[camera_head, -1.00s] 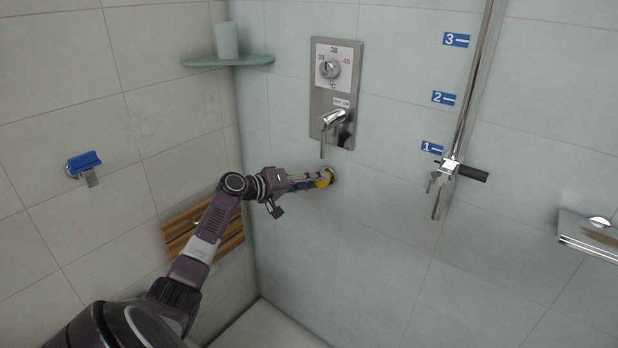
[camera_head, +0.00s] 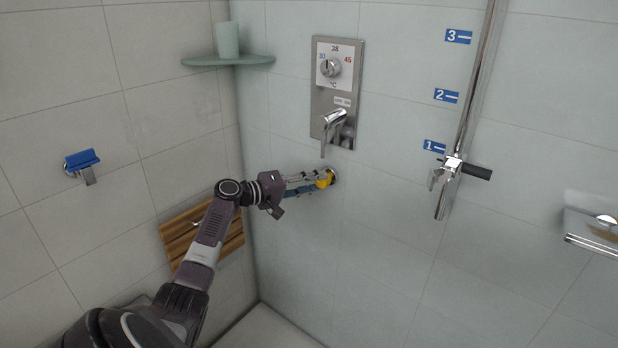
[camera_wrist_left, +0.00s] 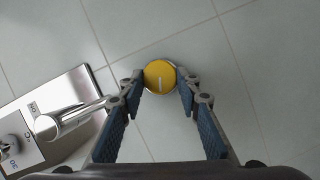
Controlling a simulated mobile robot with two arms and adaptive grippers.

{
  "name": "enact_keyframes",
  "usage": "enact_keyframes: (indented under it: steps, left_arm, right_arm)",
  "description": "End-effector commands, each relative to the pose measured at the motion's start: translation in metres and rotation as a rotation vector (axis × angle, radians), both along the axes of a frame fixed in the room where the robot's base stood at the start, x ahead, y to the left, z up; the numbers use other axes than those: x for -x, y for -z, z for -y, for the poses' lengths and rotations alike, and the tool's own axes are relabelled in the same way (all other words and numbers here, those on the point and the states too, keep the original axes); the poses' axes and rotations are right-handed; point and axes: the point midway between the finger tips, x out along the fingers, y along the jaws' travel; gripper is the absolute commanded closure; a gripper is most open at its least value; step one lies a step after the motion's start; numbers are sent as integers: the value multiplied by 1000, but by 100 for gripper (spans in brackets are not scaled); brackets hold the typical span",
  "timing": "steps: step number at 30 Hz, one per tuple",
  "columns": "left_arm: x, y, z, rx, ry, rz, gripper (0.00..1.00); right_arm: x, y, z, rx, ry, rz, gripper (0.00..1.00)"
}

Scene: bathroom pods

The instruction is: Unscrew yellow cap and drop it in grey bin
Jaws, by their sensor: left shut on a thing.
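The yellow cap (camera_head: 324,179) is on the tiled wall, below the shower valve plate. In the left wrist view the cap (camera_wrist_left: 159,77) is a round yellow disc with a pale line mark, seated in a metal ring. My left gripper (camera_head: 318,181) is at the wall with its fingers shut on the cap's two sides. In the left wrist view the fingertips (camera_wrist_left: 160,84) stand left and right of the cap. The grey bin is not in view. My right gripper is not in view.
The valve plate (camera_head: 349,50) with its metal lever (camera_head: 331,124) is just above the cap. A steel riser rail (camera_head: 470,100) is to the right. A wooden fold seat (camera_head: 180,234) is on the left wall. A corner shelf (camera_head: 205,61) holds a cup (camera_head: 227,39).

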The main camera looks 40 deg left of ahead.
Motion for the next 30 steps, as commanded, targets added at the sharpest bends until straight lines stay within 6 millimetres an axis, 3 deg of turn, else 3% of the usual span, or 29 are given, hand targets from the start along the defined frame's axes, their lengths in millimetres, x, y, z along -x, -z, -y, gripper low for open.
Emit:
enact_keyframes:
  steps: [10,19,20,22,30]
  left_arm:
    - [0,9,6,260,13,21,92]
    - [0,8,5,297,12,22,92]
    - [0,8,5,297,12,22,68]
    - [1,8,5,296,13,22,60]
    - [1,5,2,294,6,28,59]
  right_arm:
    - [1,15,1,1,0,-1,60]
    - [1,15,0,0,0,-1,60]
    - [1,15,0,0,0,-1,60]
    - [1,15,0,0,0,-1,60]
    - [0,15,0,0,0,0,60]
